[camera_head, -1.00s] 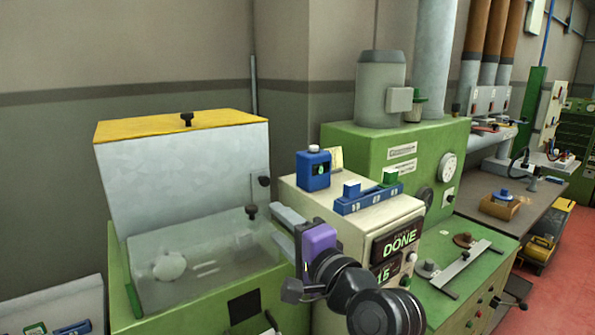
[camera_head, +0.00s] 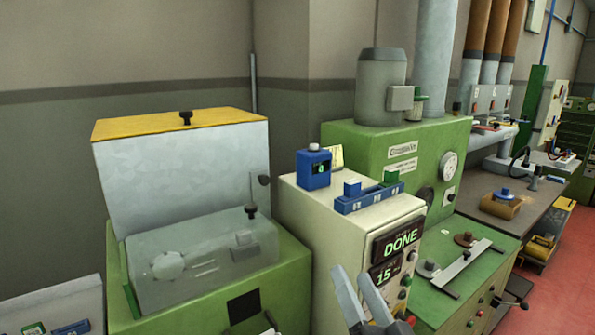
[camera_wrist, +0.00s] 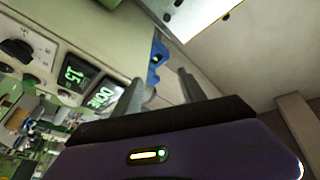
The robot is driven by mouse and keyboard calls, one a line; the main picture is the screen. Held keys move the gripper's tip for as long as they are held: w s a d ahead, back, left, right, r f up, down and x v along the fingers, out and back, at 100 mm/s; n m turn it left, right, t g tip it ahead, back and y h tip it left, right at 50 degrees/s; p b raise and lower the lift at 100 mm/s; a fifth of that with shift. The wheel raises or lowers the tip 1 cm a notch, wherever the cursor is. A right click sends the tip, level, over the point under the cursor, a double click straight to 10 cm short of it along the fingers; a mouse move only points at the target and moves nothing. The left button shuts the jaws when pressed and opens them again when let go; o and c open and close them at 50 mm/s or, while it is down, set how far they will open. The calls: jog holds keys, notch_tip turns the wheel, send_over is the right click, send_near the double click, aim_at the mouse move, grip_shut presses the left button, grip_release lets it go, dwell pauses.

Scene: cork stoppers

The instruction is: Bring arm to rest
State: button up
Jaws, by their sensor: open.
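My gripper (camera_head: 362,300) is at the bottom edge of the head view, in front of the cream control box (camera_head: 323,213). Its two grey fingers point up and stand apart, with nothing between them. In the wrist view the fingers (camera_wrist: 163,92) are also spread and empty, over a purple housing with a lit indicator. The rest of my arm is out of the head view. No cork stopper can be made out.
A green machine (camera_head: 275,268) with a clear cover and raised yellow-edged lid (camera_head: 180,125) stands left. The control box shows "DONE" and "15" and carries a blue bottle (camera_head: 313,170) and a blue rack (camera_head: 370,197). A green bench (camera_head: 440,265) stands right.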

jog(key=s+d+f+n+g+h, duration=0.1)
jog(key=s+f, duration=0.5)
jog(key=s, duration=0.7)
jog(key=s+d+f+n+g+h, duration=0.1)
jog(key=s+d+f, duration=0.5)
jog(key=s, duration=0.7)
jog(key=s+d+f+n+g+h, duration=0.2)
jog(key=s+f, duration=0.4)
jog(key=s, duration=0.7)
jog(key=shift+d+f+g+h+b, duration=0.25)
jog(key=shift+d+g+h, duration=0.25)
jog(key=shift+d+g, duration=0.3)
jog(key=shift+r, duration=0.1)
jog(key=shift+c, duration=0.4)
